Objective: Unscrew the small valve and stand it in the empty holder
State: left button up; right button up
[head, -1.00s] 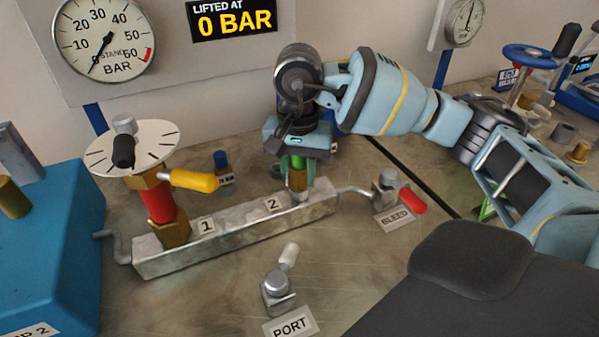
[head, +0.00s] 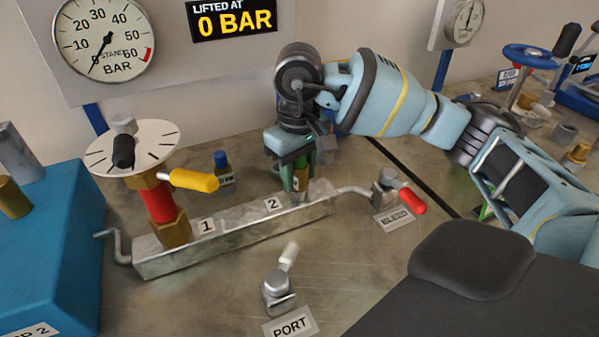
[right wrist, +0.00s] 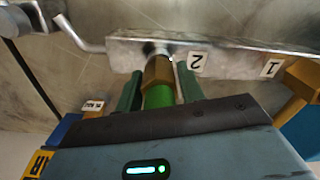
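The small valve (head: 302,176), with a green body and a brass hex, stands at position 2 of the grey metal manifold (head: 240,233). My right gripper (head: 296,182) points down over it. In the right wrist view one teal finger lies on each side of the valve's green body (right wrist: 158,97), seemingly against it. The valve's lower end (right wrist: 160,48) meets the manifold there; I cannot tell how far it is screwed in. Its top is hidden by the gripper. I cannot make out which thing is the empty holder. My left gripper is not in view.
A red valve (head: 160,205) with a white dial and yellow handle stands at position 1. A blue-capped item (head: 222,170) stands behind the manifold. A bleed valve (head: 388,185) with a red handle is right, a port fitting (head: 278,290) in front. The screen (head: 235,20) reads 0 BAR.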

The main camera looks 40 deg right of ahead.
jog(key=o, duration=0.3)
jog(key=shift+o, duration=0.2)
notch_tip(320, 180, up, 8)
jog(key=shift+f, duration=0.1)
jog(key=shift+a, duration=0.2)
jog(key=shift+c, duration=0.4)
